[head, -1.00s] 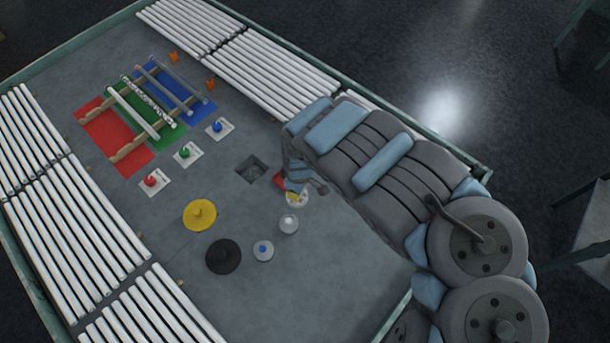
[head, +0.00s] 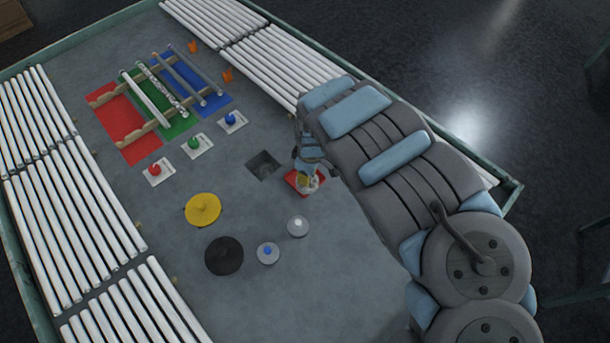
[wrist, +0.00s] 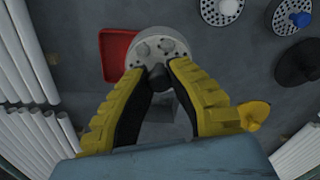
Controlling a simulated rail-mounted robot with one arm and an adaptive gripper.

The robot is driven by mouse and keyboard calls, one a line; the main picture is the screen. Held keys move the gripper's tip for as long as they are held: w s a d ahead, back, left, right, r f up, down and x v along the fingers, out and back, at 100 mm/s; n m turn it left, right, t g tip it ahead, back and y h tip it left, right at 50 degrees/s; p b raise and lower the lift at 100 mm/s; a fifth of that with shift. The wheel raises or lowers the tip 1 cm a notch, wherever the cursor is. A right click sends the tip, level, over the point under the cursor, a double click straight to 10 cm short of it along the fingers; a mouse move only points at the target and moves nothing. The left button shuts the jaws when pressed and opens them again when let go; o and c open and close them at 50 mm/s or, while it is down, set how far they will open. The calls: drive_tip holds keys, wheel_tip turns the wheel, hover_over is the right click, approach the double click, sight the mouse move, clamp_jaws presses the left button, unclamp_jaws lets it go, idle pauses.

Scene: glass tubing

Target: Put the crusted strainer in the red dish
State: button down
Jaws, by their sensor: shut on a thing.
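The crusted strainer (wrist: 157,46) is a pale perforated disc with grey lumps on its top. My gripper (wrist: 157,76) is shut on its dark central knob. The red dish (wrist: 114,68) lies to the left of the strainer in the wrist view, and the strainer overlaps its right side. In the head view the red dish (head: 290,178) shows beneath my gripper (head: 312,176), with the strainer (head: 309,188) in front of part of it. I cannot tell how high the strainer is above the dish.
Two other strainers, one white-knobbed (head: 298,227) and one blue-knobbed (head: 268,254), stand nearby. A square hole (head: 263,165) is beside the dish. White tubes (head: 60,190) line the table's sides.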

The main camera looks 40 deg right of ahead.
drive_tip(key=w+d+f, duration=0.1)
drive_tip(key=w+b, duration=0.1)
drive_tip(key=shift+w+d+f, duration=0.3)
drive_tip(key=shift+d+f, duration=0.05)
drive_tip(key=w+f, duration=0.1)
drive_tip(key=w+d+f+b, duration=0.1)
drive_tip(key=f, duration=0.1)
drive_tip(key=w+d+f+b, duration=0.1)
drive_tip(key=shift+d+f, duration=0.1)
drive_tip(key=shift+f, duration=0.05)
drive_tip(key=shift+w+d+f, duration=0.1)
drive_tip(key=shift+f, duration=0.15)
drive_tip(key=shift+w, duration=0.1)
drive_tip(key=shift+w+d+f, duration=0.15)
drive_tip(key=shift+d+f, duration=0.1)
drive_tip(key=shift+f, duration=0.05)
drive_tip(key=shift+f+b, duration=0.5)
drive_tip(key=shift+f, duration=1.05)
